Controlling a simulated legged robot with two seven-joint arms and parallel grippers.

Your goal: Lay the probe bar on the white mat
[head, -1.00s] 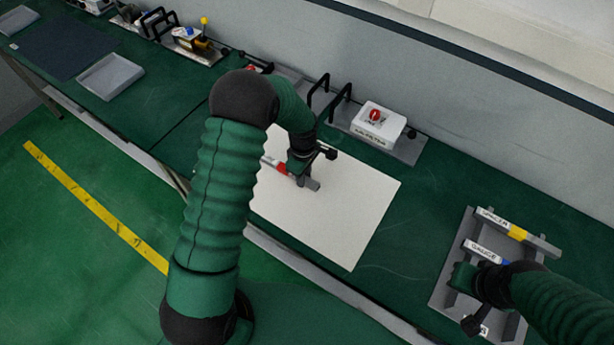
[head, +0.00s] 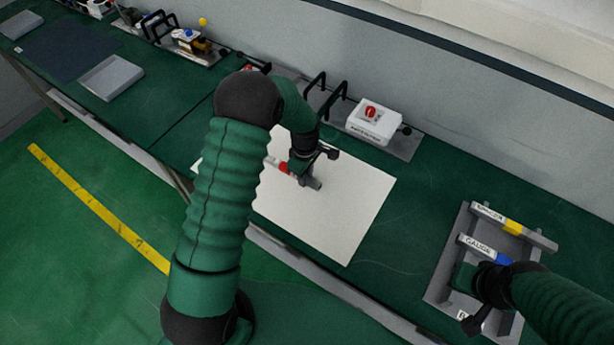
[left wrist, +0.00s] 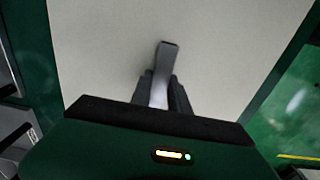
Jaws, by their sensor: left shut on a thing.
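The white mat (head: 345,205) lies flat on the green bench, partly hidden by my left arm. My left gripper (head: 303,172) is over the mat and shut on a grey bar with a red band (head: 312,183), which I take as the probe bar; its label is not readable. In the left wrist view the grey end of the bar (left wrist: 165,62) sticks out between the fingers, with the mat (left wrist: 100,50) behind it. I cannot tell whether the bar touches the mat. My right gripper (head: 472,280) is over the grey tray at the right, its fingers unclear.
The grey tray (head: 440,275) holds a bar with a yellow band (head: 513,227) and a bar with a blue band (head: 480,247). A white box with a red knob (head: 372,120) and black handles (head: 328,95) stand behind the mat. An empty grey tray (head: 110,77) lies far left.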

